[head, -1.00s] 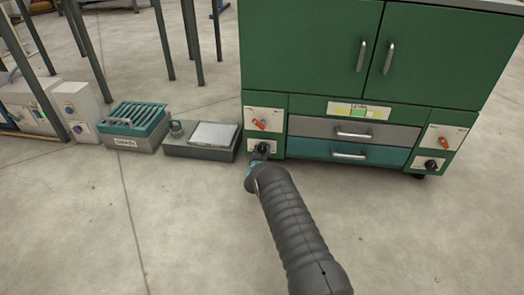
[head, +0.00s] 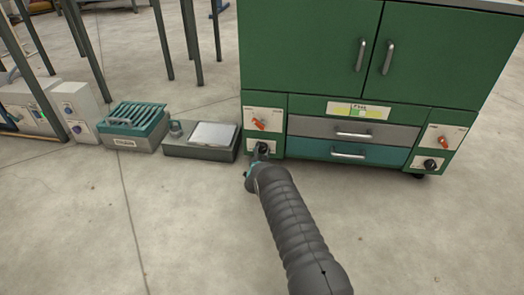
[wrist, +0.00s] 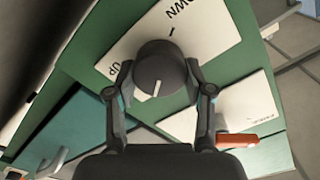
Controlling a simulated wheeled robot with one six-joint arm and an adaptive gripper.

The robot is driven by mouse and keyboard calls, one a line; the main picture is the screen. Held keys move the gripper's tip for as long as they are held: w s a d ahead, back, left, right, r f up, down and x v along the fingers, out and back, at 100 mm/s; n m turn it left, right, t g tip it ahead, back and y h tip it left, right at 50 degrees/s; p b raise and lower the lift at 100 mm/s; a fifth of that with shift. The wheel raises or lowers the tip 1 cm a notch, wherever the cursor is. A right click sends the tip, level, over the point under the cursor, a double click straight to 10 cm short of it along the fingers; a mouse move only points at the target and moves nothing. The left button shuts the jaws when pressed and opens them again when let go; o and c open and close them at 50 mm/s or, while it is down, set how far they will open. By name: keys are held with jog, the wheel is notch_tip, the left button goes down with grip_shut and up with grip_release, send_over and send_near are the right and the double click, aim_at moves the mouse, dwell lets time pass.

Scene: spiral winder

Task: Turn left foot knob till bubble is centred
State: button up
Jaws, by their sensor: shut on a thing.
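The left foot knob (wrist: 162,70) is a round dark knob with a white pointer line, on a white plate (wrist: 215,30) marked UP and DOWN. My gripper (wrist: 158,93) has a finger on each side of it and is shut on it. In the head view my gripper (head: 259,155) reaches the knob at the cabinet's lower left corner, hiding much of it. The level (head: 358,111) is a small yellow-green strip on a white label above the drawers. Its bubble is too small to place surely.
An orange lever (head: 259,124) sits above the left knob. The right foot has a matching orange lever (head: 443,142) and black knob (head: 430,164). A grey box with a pale top (head: 212,136) stands on the floor close left. The floor in front is clear.

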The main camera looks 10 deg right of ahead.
jog(key=m, duration=0.5)
jog(key=shift+m, duration=0.3)
dwell(0.4)
jog(key=o, duration=1.2)
jog(key=shift+c, duration=0.2)
jog(key=shift+s, duration=0.15)
jog(key=v, duration=1.1)
jog(key=shift+s, duration=0.35)
jog(key=shift+a, duration=0.1)
